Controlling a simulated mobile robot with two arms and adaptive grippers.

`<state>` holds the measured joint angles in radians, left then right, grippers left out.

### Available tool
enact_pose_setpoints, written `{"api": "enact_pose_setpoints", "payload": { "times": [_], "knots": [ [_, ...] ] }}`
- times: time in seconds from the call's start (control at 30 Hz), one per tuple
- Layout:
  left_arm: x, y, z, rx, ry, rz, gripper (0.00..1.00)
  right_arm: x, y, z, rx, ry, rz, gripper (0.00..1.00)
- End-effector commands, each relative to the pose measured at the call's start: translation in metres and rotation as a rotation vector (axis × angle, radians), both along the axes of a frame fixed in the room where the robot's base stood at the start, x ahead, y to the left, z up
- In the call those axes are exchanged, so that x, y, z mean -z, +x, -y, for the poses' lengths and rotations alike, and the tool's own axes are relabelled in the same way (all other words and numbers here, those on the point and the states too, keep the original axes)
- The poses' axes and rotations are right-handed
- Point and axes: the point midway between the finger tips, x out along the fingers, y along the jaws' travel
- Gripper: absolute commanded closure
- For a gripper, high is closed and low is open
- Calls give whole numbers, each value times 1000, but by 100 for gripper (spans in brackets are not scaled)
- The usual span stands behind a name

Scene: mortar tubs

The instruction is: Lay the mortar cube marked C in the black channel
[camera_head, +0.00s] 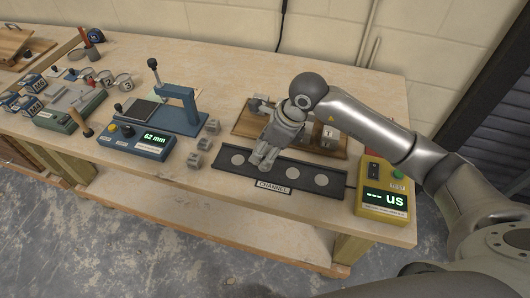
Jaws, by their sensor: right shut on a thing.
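My right gripper (263,158) reaches down over the black channel (318,183), which lies flat near the table's front edge behind a CHANNEL label. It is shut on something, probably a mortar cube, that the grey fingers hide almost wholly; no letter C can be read. I cannot tell whether the held thing touches the channel. Pale round discs show in the channel on both sides of the gripper. Several loose grey mortar cubes (205,143) stand left of the channel, their marks too small to read. My left gripper is not in view.
A wooden board (246,126) behind the channel bears blocks, one marked T (330,132). A yellow meter (383,200) stands close right of the channel. A blue device reading 62 mm (137,141) and a blue press (178,118) stand left. The table's front edge is close.

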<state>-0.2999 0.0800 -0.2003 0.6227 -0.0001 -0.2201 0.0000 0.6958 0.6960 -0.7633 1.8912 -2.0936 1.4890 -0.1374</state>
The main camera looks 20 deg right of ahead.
Motion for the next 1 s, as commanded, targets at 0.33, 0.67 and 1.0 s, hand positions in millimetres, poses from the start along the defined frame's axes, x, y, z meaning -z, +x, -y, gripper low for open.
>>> {"api": "enact_pose_setpoints", "payload": {
  "times": [0.33,0.67,1.0],
  "knots": [
    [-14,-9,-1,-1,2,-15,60,26,7,3,0,1,-5,88],
    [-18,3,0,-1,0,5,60,42,10,3,0,0,3,88],
    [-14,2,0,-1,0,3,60,45,9,3,0,-1,1,34]
  ]
}}
